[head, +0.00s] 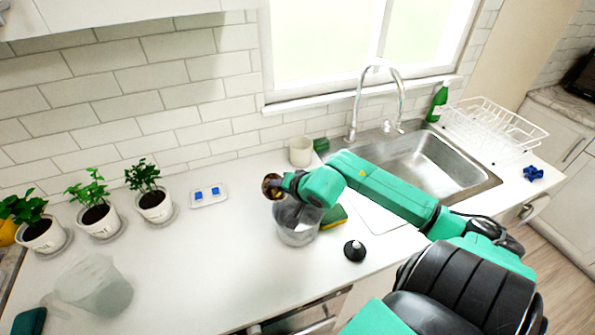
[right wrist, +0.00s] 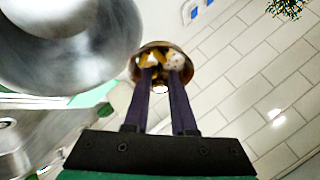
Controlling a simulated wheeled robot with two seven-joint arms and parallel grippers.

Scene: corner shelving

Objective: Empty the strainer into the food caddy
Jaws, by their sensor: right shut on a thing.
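My right gripper (head: 281,184) is shut on the strainer (head: 270,187), a small round brass-coloured piece. In the right wrist view the strainer (right wrist: 145,82) is at the tips of my dark fingers (right wrist: 161,78), with pale and yellow-orange bits in it. It looks tilted; the exact angle is unclear. A grey metal-looking container, which I take as the food caddy (head: 297,232), stands on the counter just below and right of the strainer. My gripper partly hides its top. The caddy's round side (right wrist: 120,70) fills the upper left of the right wrist view. My left gripper is out of view.
A black round piece with a knob (head: 354,251) and a yellow-green sponge (head: 335,216) lie near the caddy. A cream cup (head: 301,152) stands behind. A clear jug (head: 95,287) and potted plants (head: 98,218) are left. The sink (head: 425,165) is right.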

